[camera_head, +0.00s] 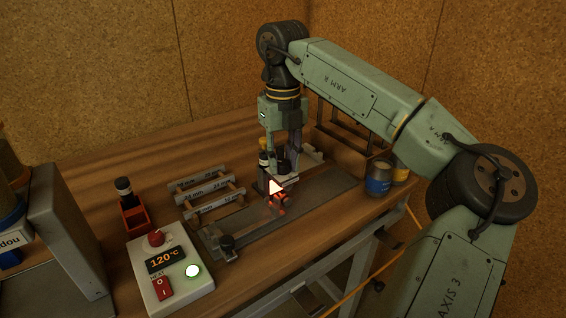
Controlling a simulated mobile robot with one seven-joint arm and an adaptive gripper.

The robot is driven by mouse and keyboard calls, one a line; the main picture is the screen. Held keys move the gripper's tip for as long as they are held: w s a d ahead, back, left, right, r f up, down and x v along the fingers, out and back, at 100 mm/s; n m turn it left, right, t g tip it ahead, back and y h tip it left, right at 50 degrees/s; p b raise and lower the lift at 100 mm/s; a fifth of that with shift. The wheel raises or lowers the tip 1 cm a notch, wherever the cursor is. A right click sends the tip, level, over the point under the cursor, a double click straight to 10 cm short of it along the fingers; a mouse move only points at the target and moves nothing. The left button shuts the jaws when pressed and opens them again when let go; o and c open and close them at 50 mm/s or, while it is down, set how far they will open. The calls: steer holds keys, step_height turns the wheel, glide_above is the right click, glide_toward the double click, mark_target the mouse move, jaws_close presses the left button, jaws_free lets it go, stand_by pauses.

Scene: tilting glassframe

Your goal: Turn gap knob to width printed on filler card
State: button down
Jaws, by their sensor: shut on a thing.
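My gripper (284,174) points down over the grey metal fixture (318,193) on the bench. Its fingers are shut on a small pale piece, partly hidden by them. A red part with a white arrow-shaped mark (275,187) shows just below the fingers. I cannot tell whether the pale piece is the gap knob or whether it touches the red part. A dark knob (227,242) sits at the fixture's near left end, apart from my gripper. Several grey labelled bars (203,187) lie in a rack to the left; their print is too small to read. I cannot make out a filler card.
Tins (378,178) stand right of the fixture, near the bench edge.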

mark_target(283, 162)
steer(key=m+b, duration=0.1)
steer(key=m, duration=0.2)
steer(key=shift+m, duration=0.3)
steer(key=shift+m+b, duration=0.4)
steer(key=shift+m, duration=1.4)
steer(key=c, duration=1.3)
jaws_free()
step_height(283, 162, up, 12)
